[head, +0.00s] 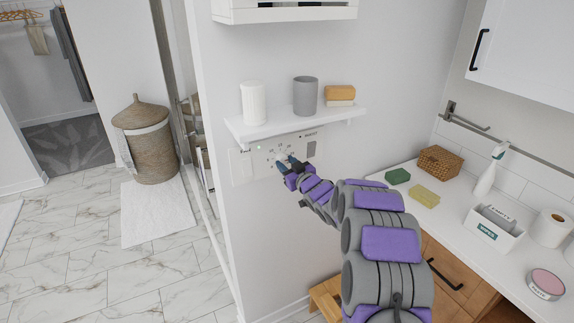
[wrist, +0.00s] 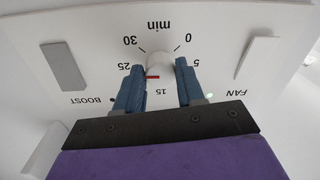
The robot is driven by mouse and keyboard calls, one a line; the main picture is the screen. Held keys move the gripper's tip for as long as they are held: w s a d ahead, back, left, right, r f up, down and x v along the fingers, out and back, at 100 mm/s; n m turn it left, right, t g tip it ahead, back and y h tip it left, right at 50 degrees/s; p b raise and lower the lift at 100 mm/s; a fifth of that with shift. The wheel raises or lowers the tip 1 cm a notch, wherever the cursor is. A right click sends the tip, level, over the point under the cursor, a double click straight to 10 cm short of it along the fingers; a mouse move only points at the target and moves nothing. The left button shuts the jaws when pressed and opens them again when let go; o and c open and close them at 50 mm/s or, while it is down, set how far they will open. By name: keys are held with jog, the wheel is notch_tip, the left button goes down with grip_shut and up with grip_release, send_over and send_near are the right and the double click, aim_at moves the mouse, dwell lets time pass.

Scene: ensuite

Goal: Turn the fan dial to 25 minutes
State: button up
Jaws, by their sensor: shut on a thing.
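The fan dial (wrist: 160,64) is a small white round knob on a white panel, seen upside down in the wrist view. Its printed scale reads 0, 5, 15, 25 and 30 around it, with "min" above. A red mark shows on the knob's lower left, on the side between 15 and 25. My gripper (wrist: 160,70) has one blue finger on each side of the knob and is shut on it. The left finger partly covers the scale near 25. In the head view my gripper (head: 284,164) is at the wall panel (head: 262,160), hiding the dial.
A switch marked BOOST (wrist: 64,66) and one marked FAN (wrist: 235,57) flank the dial. A white shelf (head: 290,125) with two cups and a yellow-brown block is just above the panel. A counter (head: 400,205) with sponges, a basket and a wipes box lies to the right.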

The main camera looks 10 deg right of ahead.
jog(key=shift+n, duration=0.3)
jog(key=o, duration=1)
jog(key=shift+o, duration=0.2)
jog(key=shift+s, duration=0.1)
jog(key=p+v, duration=0.2)
jog(key=v, duration=1.5)
jog(key=shift+p, duration=0.4)
jog(key=shift+d, duration=0.15)
